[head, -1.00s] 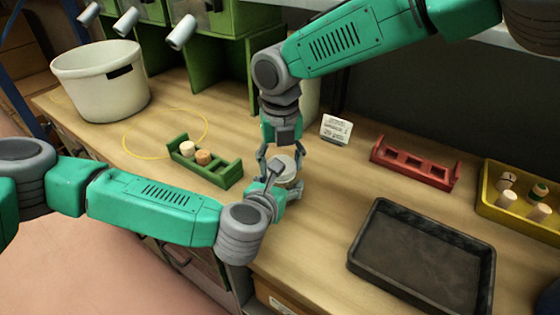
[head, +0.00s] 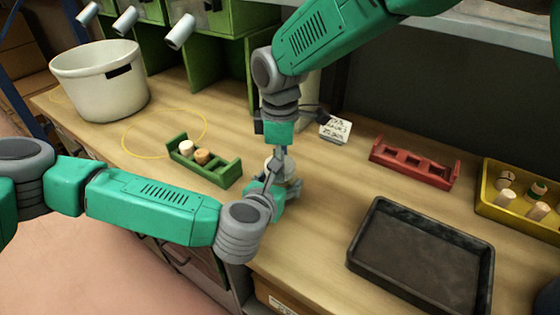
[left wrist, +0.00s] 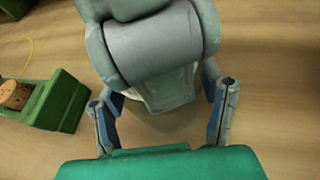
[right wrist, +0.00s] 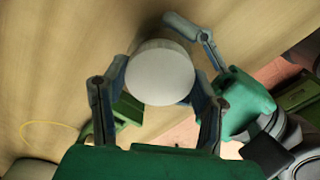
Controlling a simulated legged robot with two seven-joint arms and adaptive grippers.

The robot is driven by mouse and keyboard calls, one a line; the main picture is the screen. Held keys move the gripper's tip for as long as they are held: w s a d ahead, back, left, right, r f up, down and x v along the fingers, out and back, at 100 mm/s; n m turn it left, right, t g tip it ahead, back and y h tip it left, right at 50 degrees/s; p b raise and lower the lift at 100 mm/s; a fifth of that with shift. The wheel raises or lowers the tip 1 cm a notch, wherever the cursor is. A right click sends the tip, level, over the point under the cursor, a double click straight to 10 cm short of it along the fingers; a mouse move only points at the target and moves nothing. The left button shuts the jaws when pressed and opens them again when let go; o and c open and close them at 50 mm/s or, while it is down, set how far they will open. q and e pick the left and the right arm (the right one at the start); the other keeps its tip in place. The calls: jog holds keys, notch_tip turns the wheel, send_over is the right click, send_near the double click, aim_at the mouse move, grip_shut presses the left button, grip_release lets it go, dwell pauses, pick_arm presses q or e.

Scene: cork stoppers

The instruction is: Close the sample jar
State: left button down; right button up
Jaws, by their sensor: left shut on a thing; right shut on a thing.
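The sample jar (head: 293,180) stands on the bench in the middle of the head view, mostly hidden behind my grippers. My left gripper (head: 275,185) reaches in low from the left and is shut on the jar. In the left wrist view my right gripper covers most of the jar. My right gripper (head: 279,160) points down from above and is shut on the jar's round pale lid (right wrist: 160,73), whose flat top lies between the fingers in the right wrist view. I cannot tell how the lid sits on the jar's rim.
A green rack (head: 226,178) with two corks is left of the jar. A red rack (head: 415,167), a dark tray (head: 362,257) and a yellow bin (head: 482,203) with corks lie right. A white bucket (head: 95,90) stands back left; a small label card (head: 335,130) stands behind.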

jog(key=shift+a+m, duration=0.2)
jog(key=shift+m, duration=0.6)
jog(key=o, duration=1.3)
jog(key=shift+d+r, duration=0.15)
jog(key=shift+r, duration=2.15)
jog(key=shift+c, duration=0.4)
